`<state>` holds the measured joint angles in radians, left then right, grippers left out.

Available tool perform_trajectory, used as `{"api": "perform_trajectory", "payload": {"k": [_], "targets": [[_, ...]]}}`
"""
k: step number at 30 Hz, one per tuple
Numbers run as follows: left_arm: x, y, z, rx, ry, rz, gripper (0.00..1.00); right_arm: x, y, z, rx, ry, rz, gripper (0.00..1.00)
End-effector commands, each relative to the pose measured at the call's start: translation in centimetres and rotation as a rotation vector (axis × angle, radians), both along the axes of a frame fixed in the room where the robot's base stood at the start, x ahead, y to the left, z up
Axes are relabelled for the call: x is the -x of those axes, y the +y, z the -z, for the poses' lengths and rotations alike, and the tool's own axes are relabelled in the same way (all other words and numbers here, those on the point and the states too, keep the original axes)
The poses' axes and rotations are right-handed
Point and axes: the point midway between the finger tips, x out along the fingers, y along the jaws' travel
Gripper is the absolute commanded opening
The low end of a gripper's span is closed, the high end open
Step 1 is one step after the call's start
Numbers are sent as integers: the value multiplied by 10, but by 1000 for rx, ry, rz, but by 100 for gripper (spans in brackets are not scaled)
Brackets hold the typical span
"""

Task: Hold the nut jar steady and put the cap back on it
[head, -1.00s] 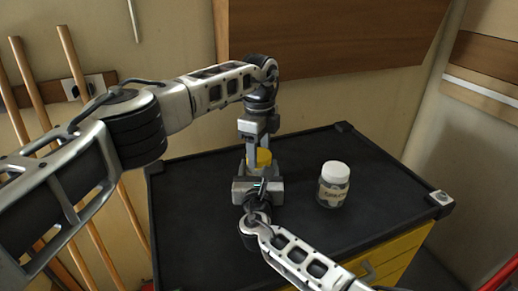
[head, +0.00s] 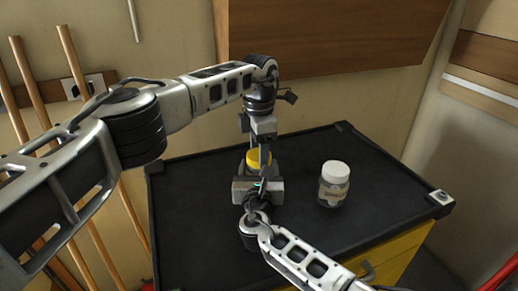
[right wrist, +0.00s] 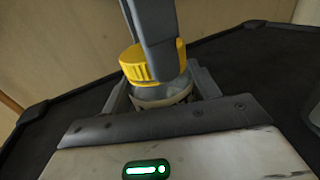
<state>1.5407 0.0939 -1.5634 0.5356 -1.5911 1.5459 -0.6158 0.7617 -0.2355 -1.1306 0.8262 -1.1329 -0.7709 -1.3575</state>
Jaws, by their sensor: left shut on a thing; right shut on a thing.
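The yellow cap (head: 254,157) is at the mouth of the nut jar, with my left gripper (head: 260,150) shut on it from above. In the right wrist view the cap (right wrist: 140,66) looks slightly tilted over the clear jar (right wrist: 163,93). I cannot tell whether it is fully seated or threaded. My right gripper (right wrist: 163,90) is shut around the jar's body and holds it upright. In the head view my right gripper (head: 258,180) hides most of the jar.
A second jar (head: 333,187) with a white lid and a label stands to the right on the black dolly top (head: 390,190). The top has a raised rim and free room around that jar. Wooden poles (head: 85,100) lean at the left wall.

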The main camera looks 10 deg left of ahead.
Motion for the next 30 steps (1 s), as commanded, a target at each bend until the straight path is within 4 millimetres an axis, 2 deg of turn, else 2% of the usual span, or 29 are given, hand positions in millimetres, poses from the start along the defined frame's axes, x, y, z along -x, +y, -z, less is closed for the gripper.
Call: {"api": "perform_trajectory", "payload": {"k": [3,7,12,13,15,24,30], "targets": [[0,0,0,0,2,287,27,0,-1,2,2,4,1,0],[0,-1,0,1,2,533,27,0,-1,2,2,4,1,0],[1,-1,0,1,2,545,27,0,-1,2,2,4,1,0],[1,-1,0,1,2,545,62,0,-1,2,2,4,1,0],[0,-1,0,1,2,544,76,0,-1,2,2,4,1,0],[0,0,-2,0,0,542,76,0,-1,2,2,3,1,0],[-1,0,-22,-1,-3,541,76,0,-1,2,2,3,1,0]]}}
